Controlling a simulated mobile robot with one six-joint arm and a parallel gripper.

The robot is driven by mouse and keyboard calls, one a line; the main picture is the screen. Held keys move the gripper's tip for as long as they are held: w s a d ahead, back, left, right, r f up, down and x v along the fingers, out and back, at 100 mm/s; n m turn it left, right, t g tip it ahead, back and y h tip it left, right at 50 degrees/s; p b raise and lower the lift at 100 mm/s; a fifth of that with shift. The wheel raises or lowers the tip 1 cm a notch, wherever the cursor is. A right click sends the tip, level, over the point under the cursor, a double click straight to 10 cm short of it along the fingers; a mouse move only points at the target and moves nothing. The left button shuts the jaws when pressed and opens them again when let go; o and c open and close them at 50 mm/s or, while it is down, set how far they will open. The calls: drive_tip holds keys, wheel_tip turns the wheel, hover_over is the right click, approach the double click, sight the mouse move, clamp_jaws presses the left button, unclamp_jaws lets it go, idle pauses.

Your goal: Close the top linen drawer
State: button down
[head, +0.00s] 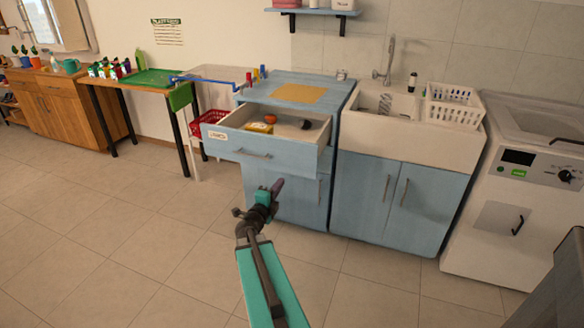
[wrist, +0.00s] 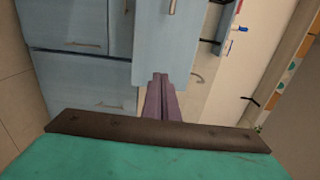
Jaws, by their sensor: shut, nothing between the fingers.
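The top drawer (head: 285,159) of the light blue cabinet (head: 338,100) is pulled far out, and its inside shows. It has a bar handle (head: 253,153) and a small white label on its front. In the wrist view a blue front panel with a handle, likely this drawer (wrist: 150,45), lies beyond the fingertips. My gripper (head: 278,184) is shut and empty, in front of the cabinet and just below the drawer front in the head view. Its purple fingers (wrist: 160,80) overlap the panel's edge in the wrist view; I cannot tell whether they touch it.
The drawer holds a yellow item (head: 260,128), a small orange-red item and a dark item. A sink unit (head: 400,200) with a white rack (head: 453,106) stands at right, beside a white appliance (head: 520,210). A red basket (head: 207,122) is at left. Tiled floor in front is clear.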

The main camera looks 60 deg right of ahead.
sight(295, 161)
drive_tip(key=shift+d, duration=0.1)
drive_tip(key=shift+p+x, duration=0.9)
drive_tip(key=shift+x, duration=5.95)
drive_tip(key=shift+d, duration=0.15)
